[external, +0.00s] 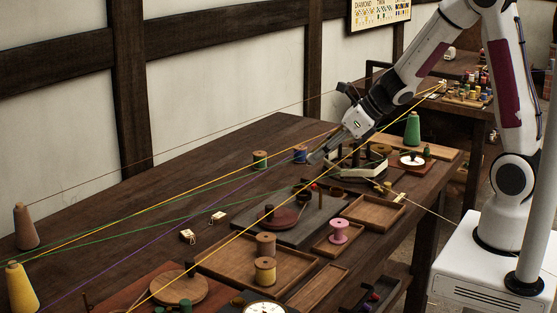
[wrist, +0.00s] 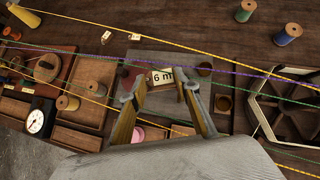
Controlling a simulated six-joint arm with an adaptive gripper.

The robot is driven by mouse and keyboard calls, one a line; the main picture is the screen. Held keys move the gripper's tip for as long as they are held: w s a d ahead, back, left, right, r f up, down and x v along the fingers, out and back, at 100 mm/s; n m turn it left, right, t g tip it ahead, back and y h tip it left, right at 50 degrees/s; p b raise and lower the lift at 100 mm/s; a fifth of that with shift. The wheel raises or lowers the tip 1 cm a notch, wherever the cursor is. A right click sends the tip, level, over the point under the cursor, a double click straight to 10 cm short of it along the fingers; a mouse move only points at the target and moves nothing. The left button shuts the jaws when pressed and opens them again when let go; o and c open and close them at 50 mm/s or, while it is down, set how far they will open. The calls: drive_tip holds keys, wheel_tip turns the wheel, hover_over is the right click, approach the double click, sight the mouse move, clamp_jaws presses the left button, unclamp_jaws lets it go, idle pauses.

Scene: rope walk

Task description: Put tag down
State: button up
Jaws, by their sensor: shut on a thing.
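A small pale tag (wrist: 162,77) reading "6 m" sits between the fingertips of my gripper (wrist: 160,82) in the wrist view. My gripper is shut on it, above a grey slab (wrist: 150,61). In the external view my gripper (external: 318,157) reaches down from the upper right, over the table's middle; the held tag is too small to make out there. Two other pale tags, one (external: 188,236) left and one (external: 217,217) right, lie on the bare table. They also show above the slab in the wrist view.
Yellow, green and purple lines cross above the table near my gripper. Wooden trays (external: 228,262), a pink spool (external: 339,231) and a dial (external: 265,308) crowd the front. Bare tabletop (external: 150,215) lies toward the wall.

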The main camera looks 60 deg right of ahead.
drive_tip(key=shift+w+d+f, duration=0.1)
drive_tip(key=shift+w+f, duration=0.15)
drive_tip(key=shift+w, duration=0.4)
drive_tip(key=shift+w+d+f, duration=0.1)
drive_tip(key=shift+w+f, duration=0.15)
drive_tip(key=shift+w, duration=0.35)
drive_tip(key=w+a+f+n+g+y, duration=0.1)
drive_tip(key=w+a+f+n, duration=0.1)
drive_tip(key=w, duration=0.6)
drive_tip(key=w+a+f+n+g+y, duration=0.1)
drive_tip(key=w+a+f+n+y, duration=0.1)
drive_tip(key=w, duration=0.7)
drive_tip(key=shift+w+a+f+n, duration=0.3)
drive_tip(key=shift+a+f+n, duration=0.2)
drive_tip(key=shift+f+n, duration=0.1)
drive_tip(key=shift+f, duration=3.1)
drive_tip(key=shift+f, duration=1.9)
